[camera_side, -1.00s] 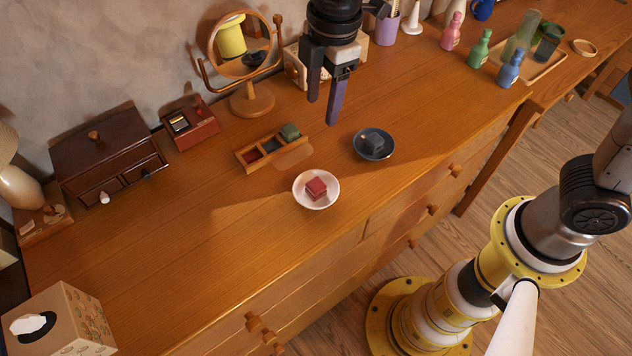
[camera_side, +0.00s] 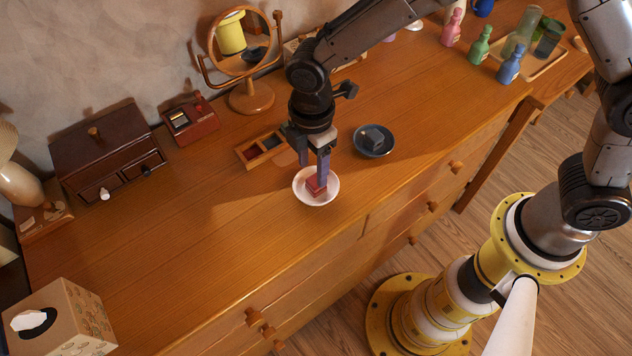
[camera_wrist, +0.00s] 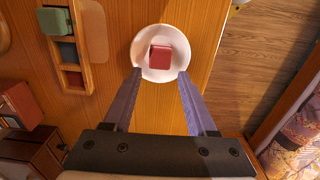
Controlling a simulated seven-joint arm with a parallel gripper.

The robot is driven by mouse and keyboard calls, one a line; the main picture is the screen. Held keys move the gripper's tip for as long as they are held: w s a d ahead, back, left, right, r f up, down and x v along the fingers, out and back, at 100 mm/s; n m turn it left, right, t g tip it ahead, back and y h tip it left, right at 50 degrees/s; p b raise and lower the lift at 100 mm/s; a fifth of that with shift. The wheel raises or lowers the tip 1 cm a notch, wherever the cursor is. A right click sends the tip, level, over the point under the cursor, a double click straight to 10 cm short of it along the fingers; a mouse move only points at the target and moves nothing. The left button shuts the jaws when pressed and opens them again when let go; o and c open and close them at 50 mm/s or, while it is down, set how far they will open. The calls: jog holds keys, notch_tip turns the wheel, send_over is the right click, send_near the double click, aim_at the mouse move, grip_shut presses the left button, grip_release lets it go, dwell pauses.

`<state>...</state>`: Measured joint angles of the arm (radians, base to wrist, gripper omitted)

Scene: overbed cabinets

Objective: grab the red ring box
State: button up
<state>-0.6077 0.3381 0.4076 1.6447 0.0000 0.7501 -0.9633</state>
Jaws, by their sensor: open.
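The red ring box (camera_side: 313,190) sits on a small white dish (camera_side: 303,199) near the front edge of the dresser top. It also shows in the wrist view (camera_wrist: 160,57), lying closed on the white dish (camera_wrist: 178,38). My gripper (camera_side: 315,172) points down over the dish, its fingers partly covering the box in the side view. In the wrist view the two purple fingers (camera_wrist: 159,72) are apart, one toward each side of the box, and nothing is between them. Whether a finger touches the box or dish I cannot tell.
A dark dish (camera_side: 363,154) with a grey box (camera_side: 374,136) stands to the right. A wooden tray with compartments (camera_side: 243,157) lies behind. A round mirror (camera_side: 252,97) stands farther back.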

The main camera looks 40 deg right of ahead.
aim_at(313, 182)
notch_tip(313, 182, down, 4)
jog(key=shift+d+f, duration=0.1)
jog(key=shift+f, duration=0.05)
grip_shut()
dwell(0.3)
